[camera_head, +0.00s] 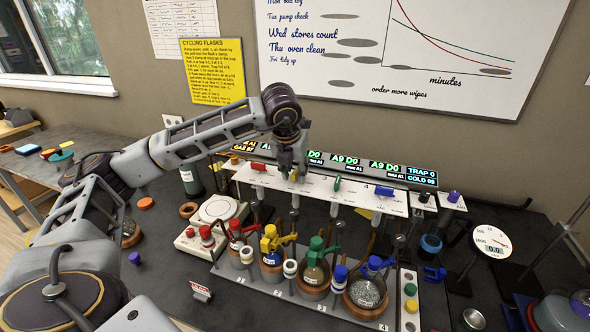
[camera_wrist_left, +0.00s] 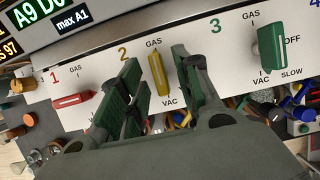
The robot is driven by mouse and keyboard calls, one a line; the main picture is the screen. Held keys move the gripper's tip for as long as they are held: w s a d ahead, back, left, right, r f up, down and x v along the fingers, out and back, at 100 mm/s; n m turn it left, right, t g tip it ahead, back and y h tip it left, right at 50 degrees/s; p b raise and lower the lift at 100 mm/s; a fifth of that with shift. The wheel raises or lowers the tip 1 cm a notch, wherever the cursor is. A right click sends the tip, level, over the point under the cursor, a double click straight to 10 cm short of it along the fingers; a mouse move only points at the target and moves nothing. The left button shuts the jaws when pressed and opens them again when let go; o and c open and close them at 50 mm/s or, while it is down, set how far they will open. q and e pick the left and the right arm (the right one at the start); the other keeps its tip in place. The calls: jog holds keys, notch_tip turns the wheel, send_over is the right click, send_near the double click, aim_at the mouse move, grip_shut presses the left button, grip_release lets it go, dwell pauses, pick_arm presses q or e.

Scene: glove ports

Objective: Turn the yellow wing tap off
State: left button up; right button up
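The yellow wing tap (camera_wrist_left: 158,75) sits at position 2 on the white panel (camera_wrist_left: 188,40). In the left wrist view its long handle runs nearly upright, between the GAS and VAC labels. My left gripper (camera_wrist_left: 158,88) is open, with one green-padded finger on each side of the tap and a gap showing on both sides. In the head view my left gripper (camera_head: 291,168) is over the panel and mostly hides the yellow tap. Any label right of the yellow tap is hidden by a finger. My right gripper is not in view.
A red tap (camera_wrist_left: 74,100) lies crosswise at position 1, and a green tap (camera_wrist_left: 271,46) stands near upright at position 3. A blue tap (camera_head: 384,191) is farther right. Several clamped flasks (camera_head: 314,276) stand below the panel. A lit display (camera_head: 337,165) runs behind it.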

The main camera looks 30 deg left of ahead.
pick_arm(q)
jog(key=c, duration=0.7)
grip_shut()
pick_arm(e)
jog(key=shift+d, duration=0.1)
